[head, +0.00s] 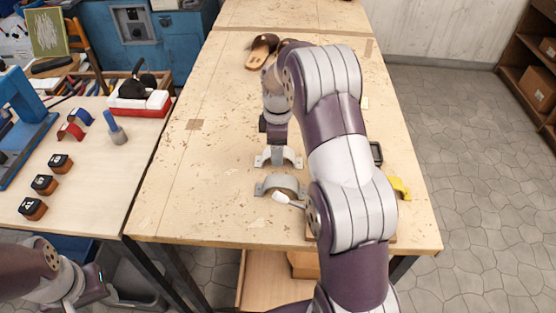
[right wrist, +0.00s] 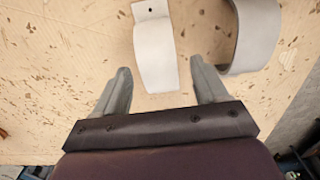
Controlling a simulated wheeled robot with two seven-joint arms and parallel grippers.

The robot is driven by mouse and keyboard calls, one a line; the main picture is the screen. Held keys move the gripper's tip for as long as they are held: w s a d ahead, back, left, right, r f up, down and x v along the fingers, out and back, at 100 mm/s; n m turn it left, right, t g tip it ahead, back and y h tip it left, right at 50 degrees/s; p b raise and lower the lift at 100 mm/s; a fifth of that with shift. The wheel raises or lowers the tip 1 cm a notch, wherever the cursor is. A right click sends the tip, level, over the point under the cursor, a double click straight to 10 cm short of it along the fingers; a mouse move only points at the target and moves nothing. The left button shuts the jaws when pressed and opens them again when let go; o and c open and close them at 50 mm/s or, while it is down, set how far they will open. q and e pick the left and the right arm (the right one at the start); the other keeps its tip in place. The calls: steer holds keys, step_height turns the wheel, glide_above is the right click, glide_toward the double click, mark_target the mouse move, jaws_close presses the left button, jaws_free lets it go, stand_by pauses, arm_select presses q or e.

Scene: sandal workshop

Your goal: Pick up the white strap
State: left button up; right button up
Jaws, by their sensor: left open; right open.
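The white strap (head: 279,156) is a pale curved band on the middle table, in front of my right gripper's dark body in the head view. In the right wrist view the white strap (right wrist: 155,50) has a small dark hole at its far end. My right gripper (right wrist: 163,88) is open and empty; the strap's near end lies just beyond and between its two fingertips. I cannot tell the height gap. My left gripper (head: 92,286) is open at the lower left, low beside the tables and far from the strap.
A grey curved strap (head: 280,186) lies close in front of the white one; it also shows in the right wrist view (right wrist: 255,38). A white-headed tool (head: 282,198) is beside it. Sandals (head: 262,50) lie at the back. A yellow piece (head: 400,187) sits at the right. The table's left half is clear.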

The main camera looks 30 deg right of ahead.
steer(key=shift+d, duration=0.15)
steer(key=c, duration=1.2)
